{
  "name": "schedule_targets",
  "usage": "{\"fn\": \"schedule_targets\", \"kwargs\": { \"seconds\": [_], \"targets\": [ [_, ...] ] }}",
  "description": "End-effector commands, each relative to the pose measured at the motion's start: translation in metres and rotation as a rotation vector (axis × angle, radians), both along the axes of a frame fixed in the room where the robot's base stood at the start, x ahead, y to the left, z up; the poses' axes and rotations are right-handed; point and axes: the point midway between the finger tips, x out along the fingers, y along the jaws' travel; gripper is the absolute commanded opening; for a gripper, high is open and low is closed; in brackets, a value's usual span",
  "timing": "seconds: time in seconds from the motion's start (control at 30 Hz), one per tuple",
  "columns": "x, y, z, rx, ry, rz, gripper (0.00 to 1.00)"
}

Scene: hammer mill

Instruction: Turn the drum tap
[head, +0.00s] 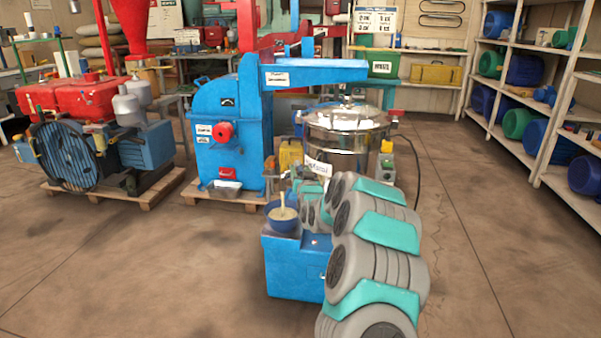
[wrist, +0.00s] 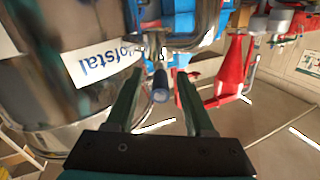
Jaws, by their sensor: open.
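The shiny steel drum (head: 345,130) stands right of the blue mill, with a white lettered label. A short dark piece with a blue round end, apparently the tap handle (wrist: 160,88), sticks out beside the label. My gripper (wrist: 158,74) is open, with one finger on each side of this piece. I see gaps between the piece and both fingers. In the head view my arm hides the tap and my gripper.
A blue cabinet (head: 290,265) with a blue bowl (head: 283,217) on top stands in front of the drum. The blue mill (head: 228,130) is on a pallet to the left. Shelves (head: 545,100) line the right wall. The floor between is open.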

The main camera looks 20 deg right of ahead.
Motion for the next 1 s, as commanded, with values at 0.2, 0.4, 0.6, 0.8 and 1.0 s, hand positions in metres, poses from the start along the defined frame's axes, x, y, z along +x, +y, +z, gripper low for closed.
{"fn": "schedule_targets", "kwargs": {
  "seconds": [0.2, 0.4, 0.6, 0.8, 1.0],
  "targets": [
    [-0.0002, 0.0002, 0.0001, 0.000, 0.000, 0.000, 0.41],
    [-0.0002, 0.0003, 0.0000, 0.000, 0.000, 0.000, 0.18],
    [-0.0002, 0.0002, 0.0001, 0.000, 0.000, 0.000, 0.00],
    [-0.0003, 0.0003, 0.0000, 0.000, 0.000, 0.000, 0.00],
    [-0.0003, 0.0003, -0.0001, 0.000, 0.000, 0.000, 0.00]
  ]
}}
